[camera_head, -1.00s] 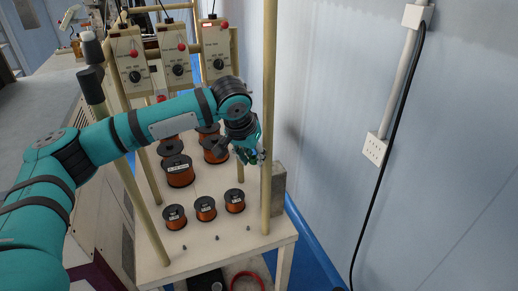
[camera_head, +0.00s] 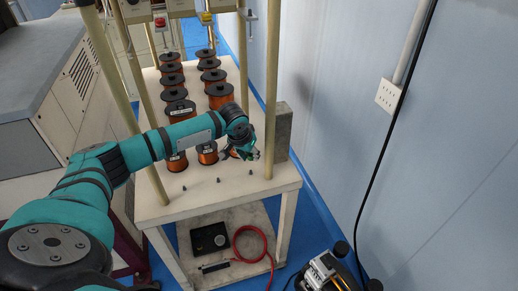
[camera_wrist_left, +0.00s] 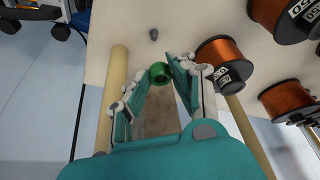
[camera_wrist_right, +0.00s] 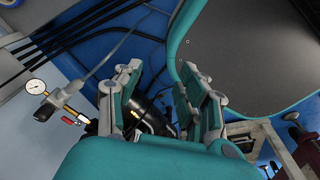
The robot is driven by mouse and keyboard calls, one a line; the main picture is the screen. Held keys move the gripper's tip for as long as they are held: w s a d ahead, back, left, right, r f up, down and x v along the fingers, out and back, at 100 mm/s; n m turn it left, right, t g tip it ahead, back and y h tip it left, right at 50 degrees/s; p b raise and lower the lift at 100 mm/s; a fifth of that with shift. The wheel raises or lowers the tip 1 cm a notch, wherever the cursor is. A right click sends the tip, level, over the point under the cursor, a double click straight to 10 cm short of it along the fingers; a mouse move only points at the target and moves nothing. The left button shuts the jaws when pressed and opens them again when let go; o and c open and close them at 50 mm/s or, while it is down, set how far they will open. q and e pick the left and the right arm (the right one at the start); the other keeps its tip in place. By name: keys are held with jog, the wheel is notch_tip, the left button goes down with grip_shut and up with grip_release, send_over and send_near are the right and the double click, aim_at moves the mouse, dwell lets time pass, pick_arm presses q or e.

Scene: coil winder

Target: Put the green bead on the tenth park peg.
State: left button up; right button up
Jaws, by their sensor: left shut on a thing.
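The green bead (camera_wrist_left: 159,73) is between the fingertips of my left gripper (camera_wrist_left: 165,72), with its hole showing in the left wrist view. In the head view my left gripper (camera_head: 251,153) is over the right side of the table, beside the right front post. Small dark pegs stand along the table's front: a left one (camera_head: 184,188), a middle one (camera_head: 218,181) and a right one (camera_head: 250,172). One peg (camera_wrist_left: 153,34) shows beyond the bead, apart from it. No peg numbers are readable. My right gripper (camera_wrist_right: 158,95) is open and empty in its wrist view.
Copper-wire spools (camera_head: 220,95) stand in rows on the table (camera_head: 225,205). A wooden post (camera_head: 271,100) and a grey block (camera_head: 284,130) are close to my left gripper. The lower shelf holds a red hose (camera_head: 252,243). The wall is at the right.

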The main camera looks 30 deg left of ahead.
pick_arm(q)
jog(key=shift+s+a+f, duration=0.1)
jog(key=shift+s+f, duration=0.05)
jog(key=shift+s, duration=0.05)
jog(key=shift+f+b, duration=0.85)
jog(key=shift+b, duration=0.35)
notch_tip(320, 180, down, 3)
jog(key=b, duration=0.3)
jog(key=shift+r, duration=0.2)
jog(key=shift+f, duration=0.1)
pick_arm(e)
notch_tip(320, 180, down, 6)
jog(key=s, duration=0.2)
jog(key=shift+s+d, duration=0.1)
